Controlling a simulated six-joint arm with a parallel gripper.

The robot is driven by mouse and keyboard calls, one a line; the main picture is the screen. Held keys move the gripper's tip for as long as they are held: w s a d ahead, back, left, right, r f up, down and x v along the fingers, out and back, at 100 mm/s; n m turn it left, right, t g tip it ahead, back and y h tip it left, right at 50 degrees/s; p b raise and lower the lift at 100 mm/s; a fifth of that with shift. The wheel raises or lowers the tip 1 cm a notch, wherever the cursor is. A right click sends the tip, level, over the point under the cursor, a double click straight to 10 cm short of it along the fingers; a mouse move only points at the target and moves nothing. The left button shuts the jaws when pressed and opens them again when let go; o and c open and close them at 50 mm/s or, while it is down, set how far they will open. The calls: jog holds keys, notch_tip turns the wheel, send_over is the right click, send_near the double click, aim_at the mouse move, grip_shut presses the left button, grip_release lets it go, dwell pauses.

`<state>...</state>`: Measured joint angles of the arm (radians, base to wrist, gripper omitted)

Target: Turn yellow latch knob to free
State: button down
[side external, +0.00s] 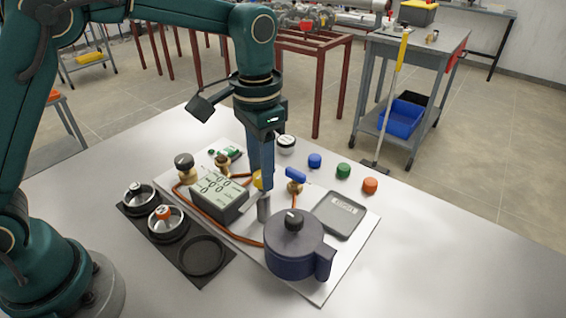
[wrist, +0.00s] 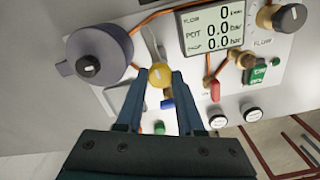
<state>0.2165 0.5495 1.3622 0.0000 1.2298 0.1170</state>
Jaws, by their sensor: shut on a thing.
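The knob's pointer direction is hard to make out.
A dark blue lidded pot (side external: 292,258) stands close in front. The display unit (side external: 219,197) is to the left, and a blue-handled valve (side external: 296,175) is close on the right. Blue, green and orange caps (side external: 343,170) lie behind. A grey scale (side external: 340,215) is at the right.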

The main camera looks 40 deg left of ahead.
jog(key=m, duration=0.5)
dwell(0.6)
jog(key=c, duration=0.5)
grip_release()
jog(key=shift+r, duration=2.6)
